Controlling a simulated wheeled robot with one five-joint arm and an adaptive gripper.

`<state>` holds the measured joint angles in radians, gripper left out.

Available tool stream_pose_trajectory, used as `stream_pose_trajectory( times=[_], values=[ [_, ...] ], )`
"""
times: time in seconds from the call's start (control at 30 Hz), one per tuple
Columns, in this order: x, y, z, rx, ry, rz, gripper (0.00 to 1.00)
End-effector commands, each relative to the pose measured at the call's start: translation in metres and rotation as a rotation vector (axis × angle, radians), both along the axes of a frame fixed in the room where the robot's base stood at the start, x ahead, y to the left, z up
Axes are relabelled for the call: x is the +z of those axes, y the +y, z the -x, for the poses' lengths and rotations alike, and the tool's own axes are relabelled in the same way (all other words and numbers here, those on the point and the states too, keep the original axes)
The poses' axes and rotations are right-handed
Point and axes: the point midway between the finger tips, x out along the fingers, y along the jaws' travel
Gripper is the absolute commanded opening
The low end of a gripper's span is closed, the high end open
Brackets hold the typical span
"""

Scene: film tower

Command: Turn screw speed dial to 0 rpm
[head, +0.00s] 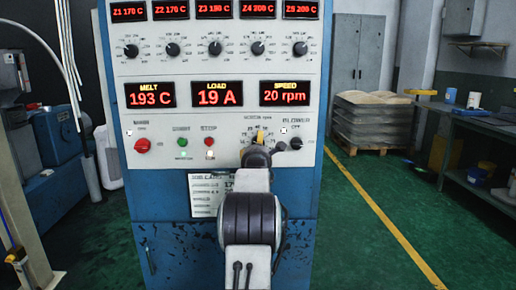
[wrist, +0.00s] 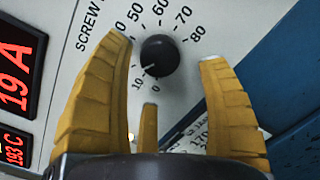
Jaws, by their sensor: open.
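The screw speed dial (wrist: 160,55) is a round black knob on the pale panel, ringed by numbers from 0 to 80. Its white pointer faces lower left in the wrist view, near the 10 mark. My gripper (wrist: 164,52) is open, with yellow fingers left and right of the knob and a shorter one below. I see gaps between the fingers and the knob; depth is hard to tell. The left finger covers some numbers. In the head view my gripper (head: 260,138) hides the knob. The speed display (head: 285,94) reads 20 rpm.
Just right of my gripper is the blower knob (head: 296,144). Left of it are a red stop button (head: 209,142), a green start button (head: 182,142) and a red main knob (head: 142,146). A job card (head: 205,194) hangs below. Temperature knobs line the panel above.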

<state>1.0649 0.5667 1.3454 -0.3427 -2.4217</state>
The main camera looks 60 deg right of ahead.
Motion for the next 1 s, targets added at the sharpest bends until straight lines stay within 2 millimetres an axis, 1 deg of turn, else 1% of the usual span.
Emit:
stream_pose_trajectory(
  times=[0.13,0.2,0.4,0.63,0.97,1.0],
  values=[
    [-0.002,-0.011,-0.006,0.001,-0.001,-0.001,0.68],
    [0.0,-0.015,-0.009,0.001,-0.001,-0.001,0.68],
    [0.0,-0.026,-0.015,0.001,-0.001,-0.001,0.68],
    [-0.001,-0.031,-0.018,0.001,0.0,-0.002,0.68],
    [0.0,-0.032,-0.018,0.001,0.0,-0.002,0.68],
    [0.0,-0.032,-0.018,0.001,0.0,-0.002,0.69]
  ],
)
